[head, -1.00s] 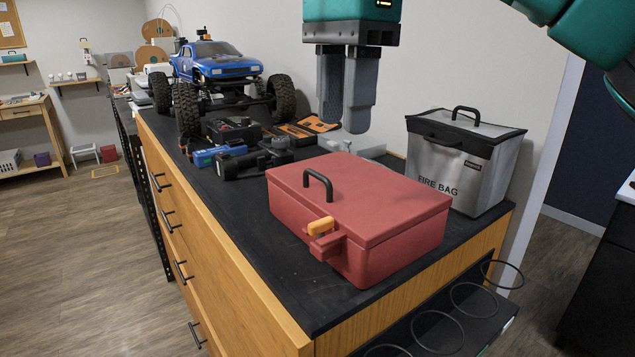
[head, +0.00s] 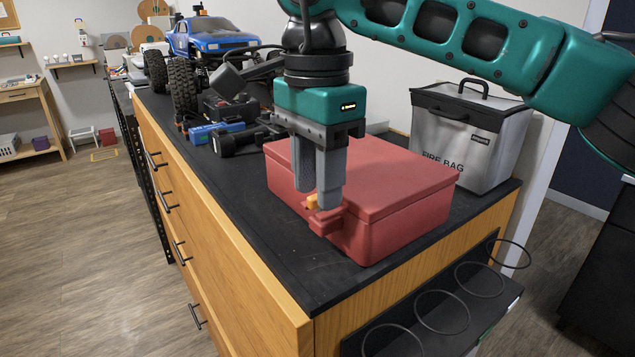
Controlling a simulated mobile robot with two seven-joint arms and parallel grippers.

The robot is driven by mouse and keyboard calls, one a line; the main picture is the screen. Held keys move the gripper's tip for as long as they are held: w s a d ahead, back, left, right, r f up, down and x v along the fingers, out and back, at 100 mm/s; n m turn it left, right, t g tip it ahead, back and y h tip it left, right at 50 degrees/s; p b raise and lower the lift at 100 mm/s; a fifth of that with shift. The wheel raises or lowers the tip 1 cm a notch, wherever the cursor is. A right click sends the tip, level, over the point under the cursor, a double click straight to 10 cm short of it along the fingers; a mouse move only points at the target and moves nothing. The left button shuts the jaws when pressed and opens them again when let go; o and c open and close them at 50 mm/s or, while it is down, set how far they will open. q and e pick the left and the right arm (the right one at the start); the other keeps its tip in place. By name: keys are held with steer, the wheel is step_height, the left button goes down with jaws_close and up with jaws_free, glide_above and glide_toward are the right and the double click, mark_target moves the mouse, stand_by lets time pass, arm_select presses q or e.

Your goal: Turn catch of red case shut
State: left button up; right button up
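The red case (head: 400,190) lies with its lid down on the dark worktop. Its orange catch (head: 312,202) shows only in part at the front corner, by a red bracket (head: 326,221). My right gripper (head: 316,198) points down over that corner, its grey fingertips right at the catch. One finger is in front of the other in this view, so the gap between them and any contact with the catch cannot be told. My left gripper is not in view.
A grey fire bag (head: 470,135) stands behind the case to the right. A blue crawler truck (head: 212,42) and tools, including a blue and black one (head: 218,131), are at the far left. Wire rings (head: 440,312) stick out below the right edge. The front left worktop is clear.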

steer(key=shift+f, duration=0.35)
steer(key=shift+c, duration=0.4)
jaws_close()
